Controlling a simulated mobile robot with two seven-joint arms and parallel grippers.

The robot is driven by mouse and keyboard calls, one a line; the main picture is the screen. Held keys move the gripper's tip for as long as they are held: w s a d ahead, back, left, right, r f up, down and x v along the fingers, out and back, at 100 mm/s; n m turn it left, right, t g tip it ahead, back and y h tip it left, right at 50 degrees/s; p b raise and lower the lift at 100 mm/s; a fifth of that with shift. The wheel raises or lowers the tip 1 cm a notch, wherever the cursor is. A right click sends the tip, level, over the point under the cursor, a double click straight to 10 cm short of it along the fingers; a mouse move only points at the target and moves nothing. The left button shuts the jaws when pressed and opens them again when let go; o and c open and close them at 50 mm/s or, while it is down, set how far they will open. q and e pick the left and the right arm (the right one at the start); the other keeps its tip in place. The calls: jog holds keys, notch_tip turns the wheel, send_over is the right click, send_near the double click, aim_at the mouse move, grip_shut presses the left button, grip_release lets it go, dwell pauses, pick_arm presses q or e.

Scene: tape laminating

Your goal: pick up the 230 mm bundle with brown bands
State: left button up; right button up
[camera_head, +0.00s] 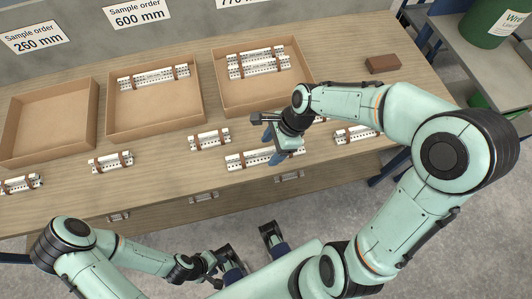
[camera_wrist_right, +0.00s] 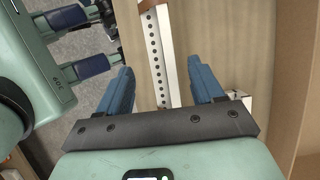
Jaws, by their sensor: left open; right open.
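A long white perforated bundle with brown bands (camera_head: 240,161) lies on the wooden table near its front edge. My right gripper (camera_head: 273,147) is open above it, with one blue finger on each side. In the right wrist view the bundle (camera_wrist_right: 155,45) runs between the open fingers of the right gripper (camera_wrist_right: 161,76), and a brown band shows at the top edge. I cannot tell whether the fingers touch it. Part of the bundle is hidden by the gripper. My left gripper (camera_head: 251,246) is open and empty, in front of the table. No length label shows on the bundle.
Shorter banded bundles lie along the table front, at left (camera_head: 110,161), centre (camera_head: 209,140) and right (camera_head: 352,134). Behind stand an empty cardboard tray (camera_head: 45,157), a middle tray (camera_head: 150,118) with one bundle, and a right tray (camera_head: 228,100) with bundles. A brown block (camera_head: 382,64) lies back right.

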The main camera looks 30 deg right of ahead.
aim_at(263, 157)
jog(key=x, duration=0.3)
jog(key=shift+w+a+f, duration=0.1)
jog(key=shift+a+f, duration=0.05)
jog(key=shift+c, duration=0.3)
grip_shut()
